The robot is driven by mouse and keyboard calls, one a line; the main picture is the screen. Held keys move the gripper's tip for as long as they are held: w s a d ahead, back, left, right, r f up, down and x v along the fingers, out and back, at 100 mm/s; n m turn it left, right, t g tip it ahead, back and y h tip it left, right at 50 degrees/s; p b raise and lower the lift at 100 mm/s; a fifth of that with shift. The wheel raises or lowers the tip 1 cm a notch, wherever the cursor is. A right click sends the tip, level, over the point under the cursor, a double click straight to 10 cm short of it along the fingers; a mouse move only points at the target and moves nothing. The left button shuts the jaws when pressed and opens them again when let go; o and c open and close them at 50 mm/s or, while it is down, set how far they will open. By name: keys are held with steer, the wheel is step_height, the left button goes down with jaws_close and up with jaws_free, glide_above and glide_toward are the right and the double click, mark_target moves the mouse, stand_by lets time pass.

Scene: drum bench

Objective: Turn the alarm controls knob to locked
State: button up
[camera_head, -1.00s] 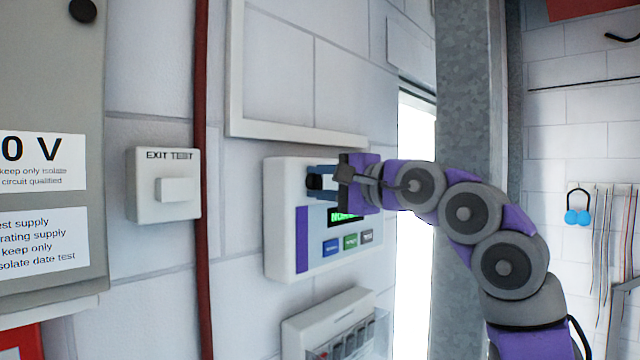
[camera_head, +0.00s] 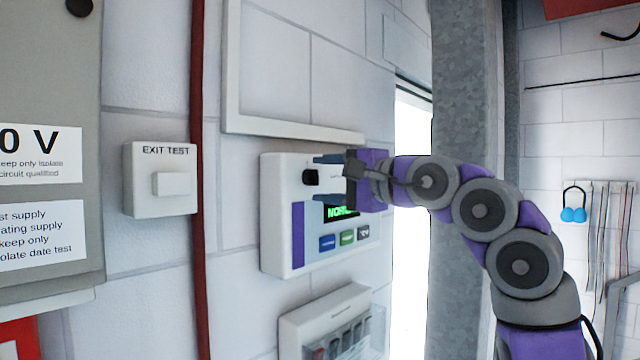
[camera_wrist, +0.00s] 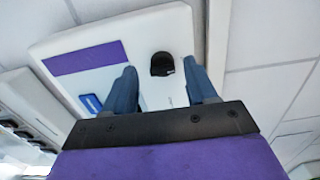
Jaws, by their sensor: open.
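The alarm controls panel (camera_head: 272,222) is a white wall box with a purple stripe, a green-lit display (camera_head: 341,211) and several coloured buttons. Its black knob (camera_head: 310,177) is on the upper left of the face in the head view. My gripper (camera_head: 324,178) is open in front of the panel, its blue fingers spread apart. In the wrist view the knob (camera_wrist: 162,64) lies beyond the fingertips, between their lines, nearer the right finger. The fingers appear clear of it. The knob's marked position cannot be read.
An exit test switch (camera_head: 160,180) and a red vertical pipe (camera_head: 201,120) are left of the panel. A white box with a clear cover (camera_head: 325,322) is just below it. A pale frame (camera_head: 290,132) runs above it. A metal column (camera_head: 458,250) stands behind my arm.

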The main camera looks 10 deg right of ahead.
steer(key=b+v, duration=0.1)
steer(key=v, duration=1.4)
steer(key=shift+d, duration=0.35)
steer(key=shift+b, duration=0.3)
